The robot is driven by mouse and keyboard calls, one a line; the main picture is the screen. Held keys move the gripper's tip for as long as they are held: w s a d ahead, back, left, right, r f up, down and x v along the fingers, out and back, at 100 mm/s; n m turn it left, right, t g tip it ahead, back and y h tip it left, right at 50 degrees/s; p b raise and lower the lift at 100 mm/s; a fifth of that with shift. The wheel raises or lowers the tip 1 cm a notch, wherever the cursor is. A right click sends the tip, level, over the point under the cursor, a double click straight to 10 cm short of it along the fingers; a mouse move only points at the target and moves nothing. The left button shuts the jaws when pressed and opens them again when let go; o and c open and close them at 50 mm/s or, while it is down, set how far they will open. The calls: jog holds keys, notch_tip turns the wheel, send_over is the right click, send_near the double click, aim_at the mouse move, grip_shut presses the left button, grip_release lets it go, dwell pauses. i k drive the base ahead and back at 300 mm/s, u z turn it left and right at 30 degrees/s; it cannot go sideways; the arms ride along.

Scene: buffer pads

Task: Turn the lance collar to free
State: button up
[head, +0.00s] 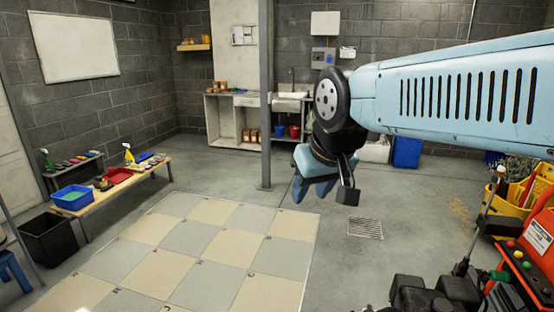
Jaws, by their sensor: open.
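My gripper (312,190) hangs from the end of my light blue arm, right of the picture's middle. I cannot make out a lance collar for certain. Whether this rod is the lance, I cannot tell. My gripper is well to the left of the rod and touches nothing.
A checkered mat (190,252) covers the floor at left centre. A low bench (135,182) holds a blue tray, a red tray and spray bottles. A grey post (266,110) stands mid-room. A yellow bucket (508,205) is at right. Floor around the drain (365,229) is clear.

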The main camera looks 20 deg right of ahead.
aim_at(497, 180)
jog(key=i, duration=4.25)
jog(key=z, duration=1.7)
jog(key=i, duration=0.2)
jog(key=z, duration=1.95)
jog(key=i, duration=0.3)
jog(key=z, duration=0.1)
